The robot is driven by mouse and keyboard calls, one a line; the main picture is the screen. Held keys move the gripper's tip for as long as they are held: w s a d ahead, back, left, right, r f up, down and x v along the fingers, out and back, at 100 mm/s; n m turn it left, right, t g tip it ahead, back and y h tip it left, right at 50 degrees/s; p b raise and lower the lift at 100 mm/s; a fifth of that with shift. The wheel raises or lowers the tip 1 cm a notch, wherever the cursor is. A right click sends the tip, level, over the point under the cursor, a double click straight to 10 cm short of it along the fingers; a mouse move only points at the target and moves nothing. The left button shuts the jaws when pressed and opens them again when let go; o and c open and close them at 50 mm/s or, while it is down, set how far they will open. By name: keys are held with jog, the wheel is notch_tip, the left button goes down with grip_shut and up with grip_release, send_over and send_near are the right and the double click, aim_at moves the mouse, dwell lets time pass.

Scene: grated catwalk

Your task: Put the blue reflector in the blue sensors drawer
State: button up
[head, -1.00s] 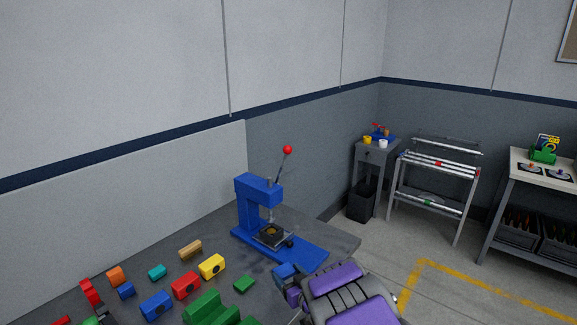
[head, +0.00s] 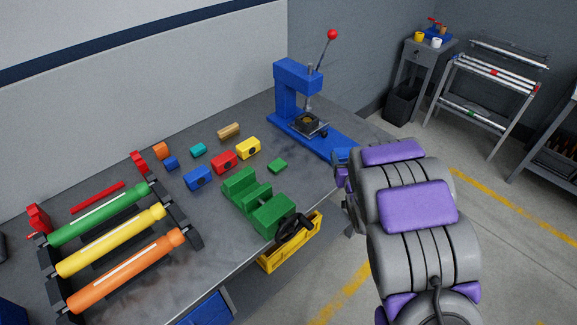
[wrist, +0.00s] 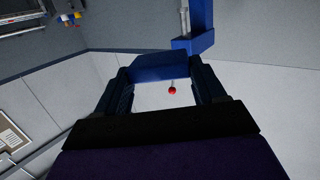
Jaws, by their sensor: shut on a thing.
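My gripper (wrist: 160,88) is shut on a blue block-like piece (wrist: 160,67), which spans its fingertips in the wrist view; I take it for the blue reflector. In the head view, my gripper (head: 341,180) is at the bench's right end, beside the press base, with a bit of the blue piece (head: 344,154) showing at its tip. The rest of it is hidden by my arm. A blue drawer-like front (head: 205,308) shows under the bench's front edge, partly cut off by the frame. I cannot read any label or tell whether it is open.
A blue press (head: 290,90) with a red-knobbed lever stands at the back right of the bench (head: 235,270). A green fixture (head: 258,203), several coloured blocks and a rack of coloured tubes (head: 110,215) fill its middle and left. A yellow bin (head: 290,243) hangs at the front edge.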

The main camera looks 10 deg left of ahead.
aim_at(303, 188)
jog(key=a+f+n+g+y, duration=0.55)
jog(key=a+n+y, duration=0.2)
jog(key=a, duration=0.55)
jog(key=shift+m+t+y, duration=0.25)
jog(key=shift+m+y, duration=0.1)
jog(key=shift+y, duration=0.1)
jog(key=f, duration=0.3)
jog(key=f+b, duration=0.1)
jog(key=f, duration=0.6)
jog(key=shift+w+f+b, duration=0.15)
jog(key=shift+w+b, duration=0.15)
jog(key=o, duration=1)
jog(key=p+v, duration=0.2)
jog(key=v, duration=1)
